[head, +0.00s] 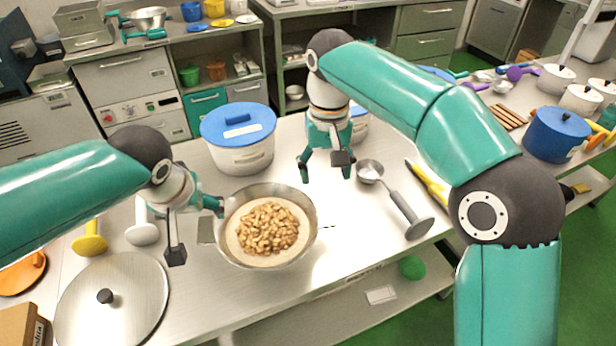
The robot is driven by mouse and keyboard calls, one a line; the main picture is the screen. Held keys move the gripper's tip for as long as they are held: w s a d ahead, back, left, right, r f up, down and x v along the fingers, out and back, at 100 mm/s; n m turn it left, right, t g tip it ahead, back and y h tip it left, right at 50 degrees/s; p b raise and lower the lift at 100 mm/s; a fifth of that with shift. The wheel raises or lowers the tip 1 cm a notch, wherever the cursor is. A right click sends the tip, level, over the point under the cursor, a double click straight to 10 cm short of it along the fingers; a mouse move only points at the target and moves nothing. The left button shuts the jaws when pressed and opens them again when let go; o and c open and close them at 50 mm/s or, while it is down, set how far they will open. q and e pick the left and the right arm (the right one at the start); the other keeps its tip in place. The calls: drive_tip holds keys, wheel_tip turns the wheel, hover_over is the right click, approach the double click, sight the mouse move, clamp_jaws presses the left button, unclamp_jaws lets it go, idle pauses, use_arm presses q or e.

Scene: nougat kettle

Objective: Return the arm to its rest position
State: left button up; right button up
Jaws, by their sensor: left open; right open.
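My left arm comes in from the left, and its gripper (196,230) is open at the left side of a metal bowl (308,243). One of its fingers reaches the bowl's left rim; I cannot tell whether it touches. The bowl holds nuts (268,228) on a pale layer. My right arm arches in from the right, and its gripper (323,166) points down, open and empty, above the table behind the bowl. It is between a white tub with a blue lid (240,140) and a metal scoop (370,172).
The steel table (345,235) is bare right of the bowl. A round metal lid (110,300) lies front left, near white and yellow utensils (90,242). A yellow-handled tool (428,185) lies beside my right arm. A blue pot (556,135) and white pots stand far right.

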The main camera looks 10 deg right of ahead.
drive_tip(key=shift+r, duration=0.35)
